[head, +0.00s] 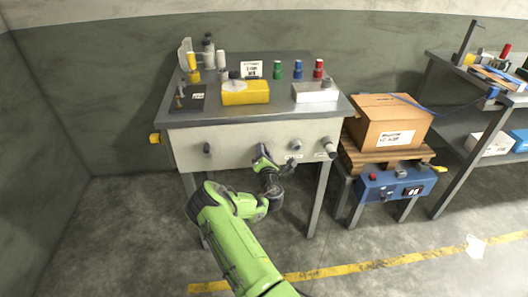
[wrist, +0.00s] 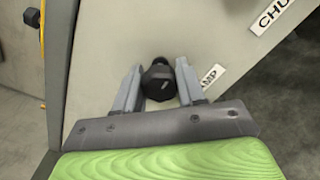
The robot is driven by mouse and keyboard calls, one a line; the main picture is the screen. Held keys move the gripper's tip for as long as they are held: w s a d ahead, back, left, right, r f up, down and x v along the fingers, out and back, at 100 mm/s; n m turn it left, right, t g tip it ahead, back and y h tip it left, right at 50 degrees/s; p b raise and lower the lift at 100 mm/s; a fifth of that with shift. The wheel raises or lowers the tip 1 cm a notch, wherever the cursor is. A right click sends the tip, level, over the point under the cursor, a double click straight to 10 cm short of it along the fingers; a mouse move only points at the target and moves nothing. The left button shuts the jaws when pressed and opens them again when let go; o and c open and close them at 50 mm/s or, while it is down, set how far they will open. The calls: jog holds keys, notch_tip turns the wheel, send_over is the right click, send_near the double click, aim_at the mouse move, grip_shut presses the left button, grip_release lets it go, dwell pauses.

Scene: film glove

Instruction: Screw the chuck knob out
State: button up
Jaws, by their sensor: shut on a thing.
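In the wrist view my gripper (wrist: 159,82) is shut on a black knob (wrist: 160,84) at the front panel (wrist: 110,35), one finger on each side. A label beside this knob is partly hidden by the right finger and shows "MP". A label starting "CHU" (wrist: 270,14) lies farther up and right, and its knob is outside the wrist view. In the head view my gripper (head: 265,160) is at the panel's middle and hides the held knob. A grey knob (head: 296,146) sits just right of it, above a small label.
Another knob (head: 207,148) is left on the panel, and a larger one (head: 330,147) is at its right end. The bench top (head: 220,108) carries a yellow box (head: 245,92) and several coloured cylinders. A cardboard box (head: 390,120) stands close on the right. Floor in front is clear.

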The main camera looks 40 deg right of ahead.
jog(key=n, duration=0.1)
jog(key=n+p, duration=0.1)
jog(key=n, duration=0.1)
jog(key=n+p, duration=0.1)
jog(key=n, duration=0.1)
jog(key=shift+r, duration=0.35)
jog(key=shift+w+n, duration=0.1)
jog(key=shift+n, duration=0.3)
jog(key=o, duration=0.7)
jog(key=shift+c, duration=0.2)
jog(key=o, duration=0.4)
jog(key=shift+d+f, duration=0.1)
jog(key=shift+f, duration=0.05)
jog(key=shift+f, duration=0.1)
